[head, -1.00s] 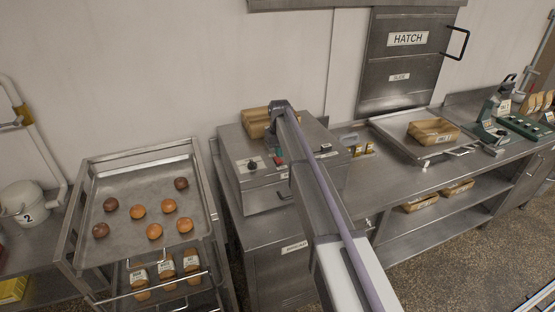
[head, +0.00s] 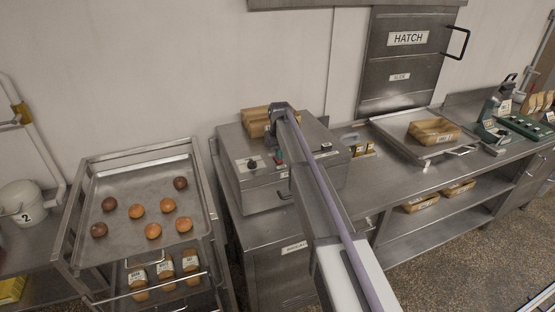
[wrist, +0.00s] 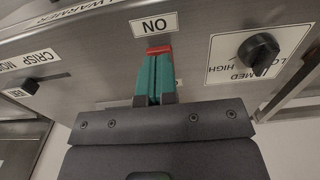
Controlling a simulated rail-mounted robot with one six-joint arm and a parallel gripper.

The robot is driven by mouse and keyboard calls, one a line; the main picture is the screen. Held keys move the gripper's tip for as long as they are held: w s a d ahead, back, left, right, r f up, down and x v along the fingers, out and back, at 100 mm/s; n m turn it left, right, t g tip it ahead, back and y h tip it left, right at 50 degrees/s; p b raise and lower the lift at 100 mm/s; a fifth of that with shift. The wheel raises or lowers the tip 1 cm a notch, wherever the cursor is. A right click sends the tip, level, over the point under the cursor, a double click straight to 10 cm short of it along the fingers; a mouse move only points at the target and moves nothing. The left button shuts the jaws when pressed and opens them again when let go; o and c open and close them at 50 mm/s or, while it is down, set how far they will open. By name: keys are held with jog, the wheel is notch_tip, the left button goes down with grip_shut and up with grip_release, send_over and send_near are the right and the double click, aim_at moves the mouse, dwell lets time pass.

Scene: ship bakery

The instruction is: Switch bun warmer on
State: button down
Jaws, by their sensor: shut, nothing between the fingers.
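The bun warmer is a steel box (head: 265,197) on the counter in the head view, and its front panel (wrist: 105,48) fills much of the wrist view. A red switch (wrist: 159,50) sits on that panel beside a label reading ON, upside down in the wrist view. My gripper (wrist: 156,60) has its teal fingers closed together, empty, with their tips right at the red switch. They appear to touch it, and they cover part of it. In the head view my gripper (head: 279,156) is at the warmer's front, and the switch is hidden there.
A black dial (wrist: 258,54) marked LOW, MED, HIGH is right of my fingers in the wrist view. A black crisp mode control (wrist: 30,86) is at left. Paper trays (head: 257,121) lie on the warmer. A bun rack (head: 140,180) stands left of it.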

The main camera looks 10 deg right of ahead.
jog(key=shift+f+b, duration=0.5)
notch_tip(320, 180, up, 7)
jog(key=p, duration=0.7)
jog(key=shift+r, duration=0.1)
jog(key=s+f+b, duration=0.5)
jog(key=s, duration=0.8)
jog(key=s+f+m+b, duration=0.1)
jog(key=s+f+b, duration=0.4)
jog(key=s, duration=0.9)
jog(key=s+f+m+b, duration=0.1)
jog(key=s+f+b, duration=0.4)
jog(key=s, duration=0.9)
jog(key=shift+f, duration=0.35)
